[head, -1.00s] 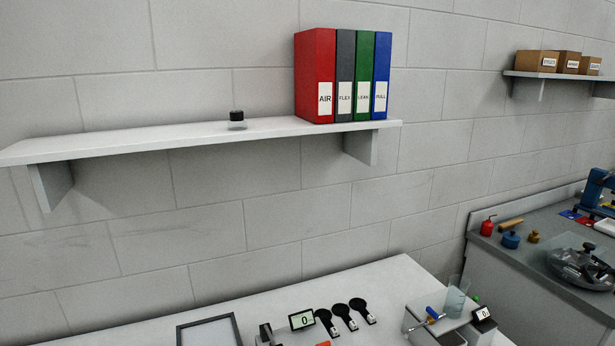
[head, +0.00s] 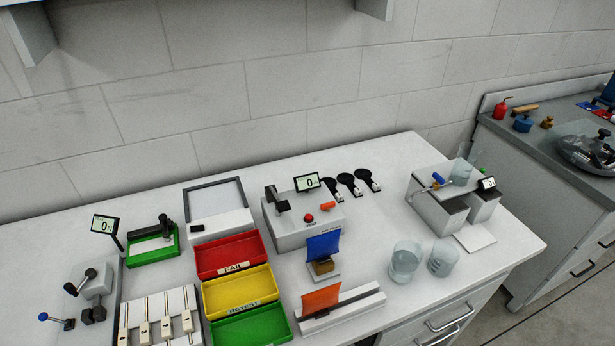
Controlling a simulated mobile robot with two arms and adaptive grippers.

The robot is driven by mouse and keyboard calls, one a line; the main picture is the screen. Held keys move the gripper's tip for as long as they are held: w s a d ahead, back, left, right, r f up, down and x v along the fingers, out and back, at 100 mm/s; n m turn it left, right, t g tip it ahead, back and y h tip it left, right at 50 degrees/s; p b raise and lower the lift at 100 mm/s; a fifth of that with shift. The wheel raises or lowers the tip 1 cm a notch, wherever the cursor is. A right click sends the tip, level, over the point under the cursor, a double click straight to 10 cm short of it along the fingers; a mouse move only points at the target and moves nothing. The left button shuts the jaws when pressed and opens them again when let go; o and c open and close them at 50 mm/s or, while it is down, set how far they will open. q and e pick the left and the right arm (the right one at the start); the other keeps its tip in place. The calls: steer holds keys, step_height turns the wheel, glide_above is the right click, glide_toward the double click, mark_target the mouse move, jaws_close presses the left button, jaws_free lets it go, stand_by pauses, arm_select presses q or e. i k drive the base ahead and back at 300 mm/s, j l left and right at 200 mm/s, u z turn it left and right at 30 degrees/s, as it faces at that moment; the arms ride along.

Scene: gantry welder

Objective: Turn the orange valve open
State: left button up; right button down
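A small orange part (head: 328,206), which looks like a valve handle, sits on the front right of a grey bench tester (head: 290,232) in the head view. It is small, and I cannot tell its exact turn position. A red button (head: 309,218) is on the tester just left of it, and a small display (head: 307,182) reading 0 stands behind. Neither of my grippers is in view.
Red (head: 228,254), yellow (head: 240,290) and green trays stand left of the tester. A blue piece on a stand (head: 323,268) and an orange sheet (head: 320,298) are in front. Glass beakers (head: 404,262) stand to the right, near a grey block with a blue handle (head: 438,179).

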mark_target(327, 206)
steer(key=i+j+z, duration=0.25)
steer(key=l+u, duration=0.35)
steer(key=k+l+u, duration=0.15)
steer(key=u, duration=0.25)
steer(key=k+l+u, duration=0.15)
steer(key=u, duration=0.2)
